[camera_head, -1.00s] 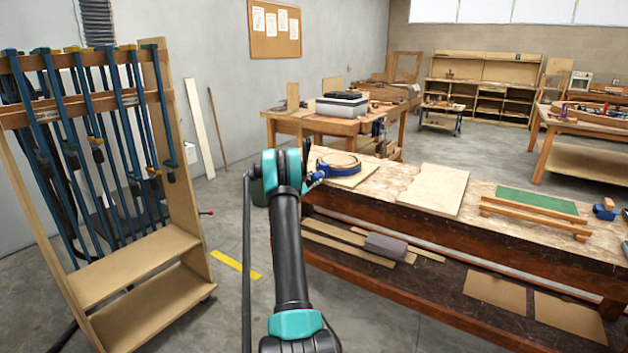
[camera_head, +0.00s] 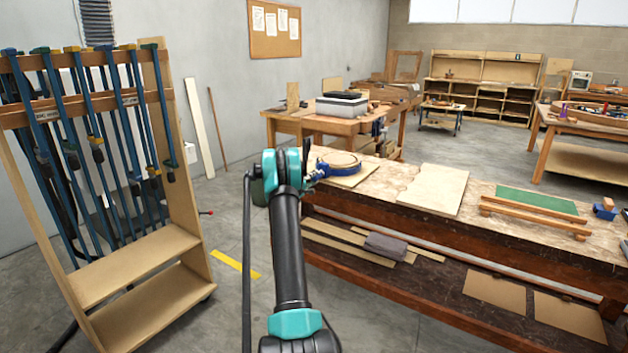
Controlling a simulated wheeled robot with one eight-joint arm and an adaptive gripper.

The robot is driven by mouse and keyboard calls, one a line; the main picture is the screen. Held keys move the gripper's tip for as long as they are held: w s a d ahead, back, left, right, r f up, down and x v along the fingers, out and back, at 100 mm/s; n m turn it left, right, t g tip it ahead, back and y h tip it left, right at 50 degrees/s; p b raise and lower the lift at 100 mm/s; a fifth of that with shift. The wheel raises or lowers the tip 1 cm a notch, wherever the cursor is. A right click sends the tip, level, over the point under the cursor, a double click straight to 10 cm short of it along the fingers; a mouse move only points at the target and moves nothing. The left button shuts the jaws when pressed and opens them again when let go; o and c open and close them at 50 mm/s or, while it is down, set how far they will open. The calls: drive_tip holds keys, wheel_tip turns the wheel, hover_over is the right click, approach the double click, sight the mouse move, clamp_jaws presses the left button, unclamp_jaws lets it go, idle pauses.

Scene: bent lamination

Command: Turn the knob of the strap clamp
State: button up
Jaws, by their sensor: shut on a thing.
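The strap clamp (camera_head: 342,170) has a blue band around a round wooden piece (camera_head: 338,159). It lies on a light board (camera_head: 353,181) at the left end of the workbench. Its blue body is on the left side of the ring, facing my arm. My gripper (camera_head: 308,172) is at that left side, mostly hidden behind my arm's teal and black wrist. It is shut on the clamp's knob, which is small and largely hidden here.
The workbench (camera_head: 520,240) runs to the right, with a plywood sheet (camera_head: 433,190), a green mat (camera_head: 537,201) and wooden bars (camera_head: 535,217). A clamp rack (camera_head: 170,150) stands at left.

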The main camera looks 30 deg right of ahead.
drive_tip(key=m, duration=0.7)
drive_tip(key=shift+d+f, duration=0.1)
drive_tip(key=m, duration=0.8)
drive_tip(key=shift+m, duration=0.3)
drive_tip(key=m, duration=0.5)
drive_tip(key=shift+w, duration=0.1)
drive_tip(key=m, duration=0.6)
drive_tip(key=shift+w, duration=0.1)
drive_tip(key=o, duration=1.2)
drive_tip(key=shift+c, duration=0.2)
